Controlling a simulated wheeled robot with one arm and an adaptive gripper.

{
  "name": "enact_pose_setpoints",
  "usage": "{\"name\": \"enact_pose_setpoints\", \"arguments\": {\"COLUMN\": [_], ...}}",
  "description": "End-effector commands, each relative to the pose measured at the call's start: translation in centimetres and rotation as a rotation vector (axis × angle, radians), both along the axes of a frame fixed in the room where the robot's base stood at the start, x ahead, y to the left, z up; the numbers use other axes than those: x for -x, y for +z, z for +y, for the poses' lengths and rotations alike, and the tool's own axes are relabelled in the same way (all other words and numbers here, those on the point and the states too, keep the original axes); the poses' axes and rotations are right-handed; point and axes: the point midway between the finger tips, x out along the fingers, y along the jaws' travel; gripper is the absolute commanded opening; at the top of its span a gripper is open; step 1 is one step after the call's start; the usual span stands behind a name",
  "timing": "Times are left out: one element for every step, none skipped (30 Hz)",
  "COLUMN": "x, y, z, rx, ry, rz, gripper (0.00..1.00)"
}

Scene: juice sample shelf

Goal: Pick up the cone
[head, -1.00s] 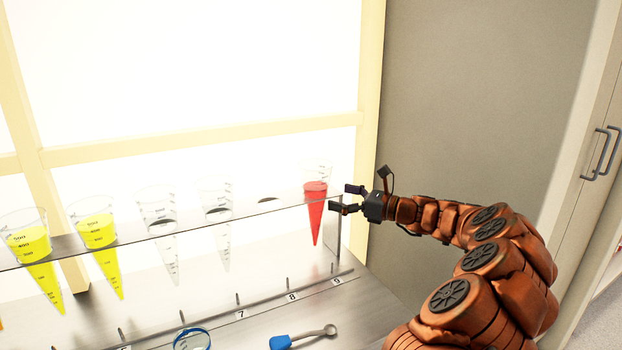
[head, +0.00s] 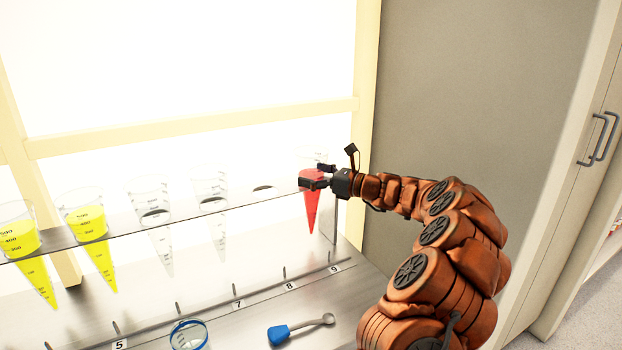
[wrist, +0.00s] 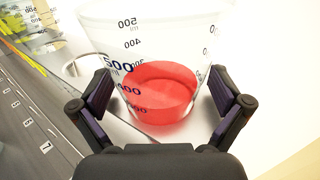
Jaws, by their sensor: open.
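The cone with red liquid (head: 312,210) sits upright in the rack's rightmost hole. In the wrist view the clear graduated cone (wrist: 158,50) fills the middle, with red liquid in its lower part. My gripper (head: 312,178) is at the cone, just above the rack shelf. In the wrist view my gripper (wrist: 165,105) is open, one finger on each side of the cone. The cone stands between the fingers, and a gap seems to show beside it. The cone's tip below the shelf is hidden in the wrist view.
An empty hole (head: 264,188) lies beside the red cone. A blue-tipped tool (head: 290,331) and a blue-rimmed vessel (head: 188,335) are below. A wall stands right.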

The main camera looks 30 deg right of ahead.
Motion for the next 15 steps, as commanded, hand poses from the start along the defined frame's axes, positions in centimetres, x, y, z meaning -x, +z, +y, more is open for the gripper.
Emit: {"name": "enact_pose_setpoints", "arguments": {"x": [-0.13, -0.16, -0.18, -0.17, -0.16, -0.15, -0.15, -0.14, -0.14, -0.14, -0.14, -0.13, -0.13, -0.13, -0.13], "y": [0.0, 0.02, 0.03, 0.04, 0.04, 0.04, 0.05, 0.05, 0.05, 0.05, 0.05, 0.05, 0.05, 0.05, 0.05], "z": [0.15, 0.18, 0.2, 0.19, 0.18, 0.18, 0.18, 0.18, 0.18, 0.17, 0.17, 0.18, 0.18, 0.18, 0.18], "rx": [0.0, 0.0, 0.0, 0.0, 0.0, 0.0, 0.0, 0.0, 0.0, 0.0, 0.0, 0.0, 0.0, 0.0, 0.0], "ry": [0.001, 0.001, 0.001, 0.001, 0.001, 0.001, 0.001, 0.001, 0.001, 0.001, 0.001, 0.001, 0.001, 0.001, 0.001], "rz": [0.0, 0.0, -0.001, -0.001, -0.001, -0.001, -0.001, -0.001, -0.001, -0.001, -0.001, -0.001, -0.001, -0.001, -0.001], "gripper": [1.0, 1.0, 1.0, 1.0, 1.0, 1.0, 1.0, 0.97, 0.93, 0.9, 0.86, 0.82, 0.79, 0.76, 0.72]}}
